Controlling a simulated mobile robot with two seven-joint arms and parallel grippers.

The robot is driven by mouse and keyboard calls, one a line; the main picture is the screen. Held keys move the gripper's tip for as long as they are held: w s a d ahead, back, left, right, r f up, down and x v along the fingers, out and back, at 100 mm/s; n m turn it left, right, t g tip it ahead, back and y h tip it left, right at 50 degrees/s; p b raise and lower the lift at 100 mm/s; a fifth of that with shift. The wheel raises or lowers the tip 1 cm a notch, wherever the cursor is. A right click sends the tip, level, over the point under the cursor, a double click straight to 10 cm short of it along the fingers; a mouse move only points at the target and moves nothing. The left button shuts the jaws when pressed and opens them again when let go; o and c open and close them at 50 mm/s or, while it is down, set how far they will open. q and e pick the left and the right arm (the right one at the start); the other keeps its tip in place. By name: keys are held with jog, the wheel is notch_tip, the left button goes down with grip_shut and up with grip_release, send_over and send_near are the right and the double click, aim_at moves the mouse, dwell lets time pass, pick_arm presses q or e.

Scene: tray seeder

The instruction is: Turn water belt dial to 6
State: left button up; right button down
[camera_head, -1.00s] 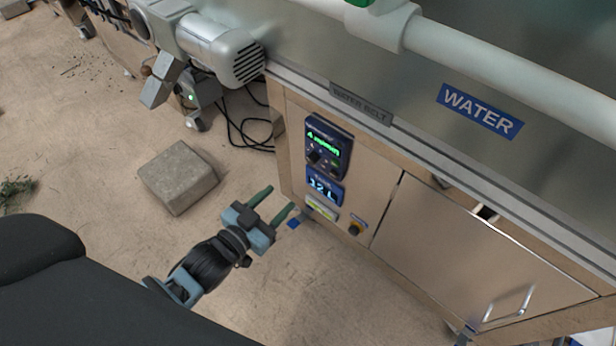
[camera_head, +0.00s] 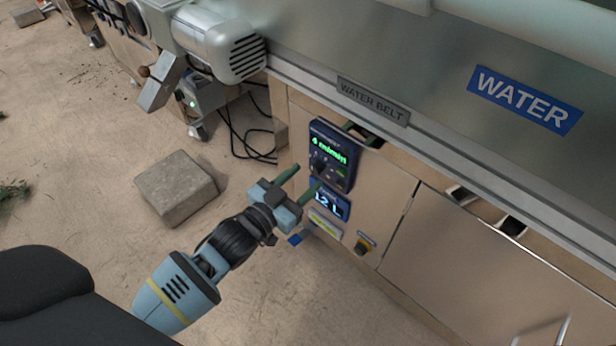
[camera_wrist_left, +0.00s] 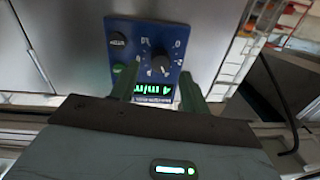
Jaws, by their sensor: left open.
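The water belt dial is a dark round knob (camera_head: 320,164) on a dark blue control panel (camera_head: 343,180) on the cabinet front, below the grey WATER BELT plate (camera_head: 373,101). In the left wrist view the knob (camera_wrist_left: 160,63) appears upside down with the panel, and the green display (camera_wrist_left: 152,89) seems to read 4 m/min. My left gripper (camera_head: 306,178) is open and empty, its two green fingers pointing at the panel. In the wrist view the fingertips (camera_wrist_left: 158,75) lie either side of the knob's lower area; I cannot tell any contact. My right gripper is out of view.
Below the panel are a blue 12 L display (camera_head: 328,200), a yellow-green label (camera_head: 325,224) and another knob (camera_head: 363,246). A concrete block (camera_head: 176,188) lies on the floor at left. A motor (camera_head: 219,42) and cables are above. A cabinet door is at right.

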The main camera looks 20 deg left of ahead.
pick_arm(q)
jog(key=shift+x, duration=0.85)
jog(key=shift+w+d, duration=0.1)
jog(key=shift+w, duration=0.1)
jog(key=shift+c, duration=0.8)
jog(key=c, duration=0.8)
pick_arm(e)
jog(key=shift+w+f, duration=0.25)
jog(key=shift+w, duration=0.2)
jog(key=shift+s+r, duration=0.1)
